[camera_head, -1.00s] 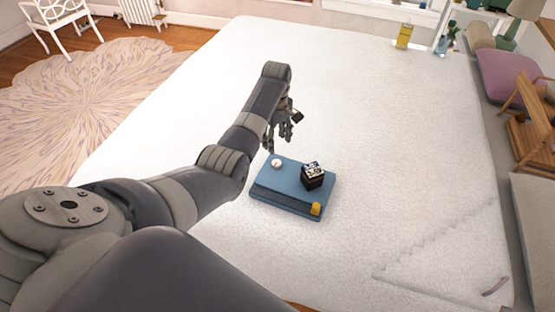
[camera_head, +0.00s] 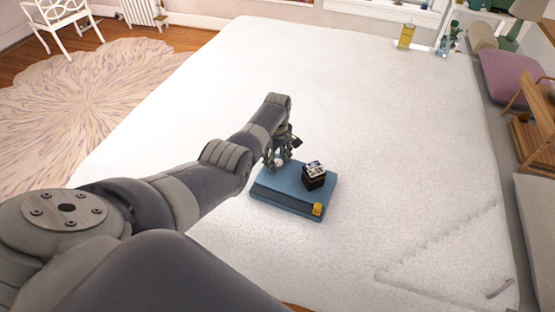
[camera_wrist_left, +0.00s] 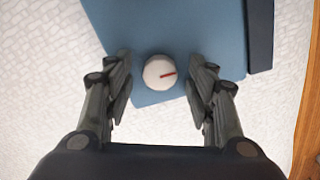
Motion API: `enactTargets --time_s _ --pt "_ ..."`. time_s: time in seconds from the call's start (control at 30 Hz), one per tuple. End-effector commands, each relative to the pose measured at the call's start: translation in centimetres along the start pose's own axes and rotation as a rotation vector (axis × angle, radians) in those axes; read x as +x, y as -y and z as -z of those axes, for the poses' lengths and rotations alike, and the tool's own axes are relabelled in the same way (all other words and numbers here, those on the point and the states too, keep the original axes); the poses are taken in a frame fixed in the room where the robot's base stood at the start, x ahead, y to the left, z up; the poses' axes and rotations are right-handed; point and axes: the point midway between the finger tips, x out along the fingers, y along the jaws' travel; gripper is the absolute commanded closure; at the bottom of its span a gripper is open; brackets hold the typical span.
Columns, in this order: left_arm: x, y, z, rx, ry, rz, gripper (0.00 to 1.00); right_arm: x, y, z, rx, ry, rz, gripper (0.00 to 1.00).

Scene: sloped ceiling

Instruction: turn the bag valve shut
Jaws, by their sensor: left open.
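The bag valve is a small round white knob with a red line on its top; it shows between my left gripper's fingers in the left wrist view (camera_wrist_left: 159,72). In the head view the knob (camera_head: 277,163) sits near the far left corner of a blue bag-like block (camera_head: 283,199). The red line points to the right in the wrist view. My left gripper (camera_head: 278,165) is open, one finger on each side of the knob, with gaps visible between fingers and knob (camera_wrist_left: 160,85). My right gripper is not in view.
A black box with a patterned top (camera_head: 314,177) stands on the blue block, close to the knob. A yellow piece (camera_head: 317,208) is at its near right corner. The white surface (camera_head: 370,110) around is mostly clear. A yellow bottle (camera_head: 405,37) stands far off.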

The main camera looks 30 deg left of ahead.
Motion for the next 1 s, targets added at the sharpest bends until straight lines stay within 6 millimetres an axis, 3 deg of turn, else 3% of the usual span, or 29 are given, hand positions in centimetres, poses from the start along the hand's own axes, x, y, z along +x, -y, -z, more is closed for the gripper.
enactTargets --time_s 0.07,0.2,0.27,0.67,1.0 --pt "-0.02 0.01 0.01 0.0 0.0 0.0 0.51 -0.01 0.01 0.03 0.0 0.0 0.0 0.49" --pt "-0.02 0.02 0.01 0.0 0.0 0.001 0.83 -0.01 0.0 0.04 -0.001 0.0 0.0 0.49" --pt "-0.02 0.02 0.01 0.0 0.0 0.001 0.94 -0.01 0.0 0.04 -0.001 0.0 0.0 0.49" --pt "-0.01 0.04 -0.01 0.047 0.001 0.001 0.94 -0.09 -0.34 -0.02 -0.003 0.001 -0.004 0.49" --pt "0.0 0.06 -0.06 0.281 0.002 0.003 0.94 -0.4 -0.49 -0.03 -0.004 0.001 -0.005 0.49"
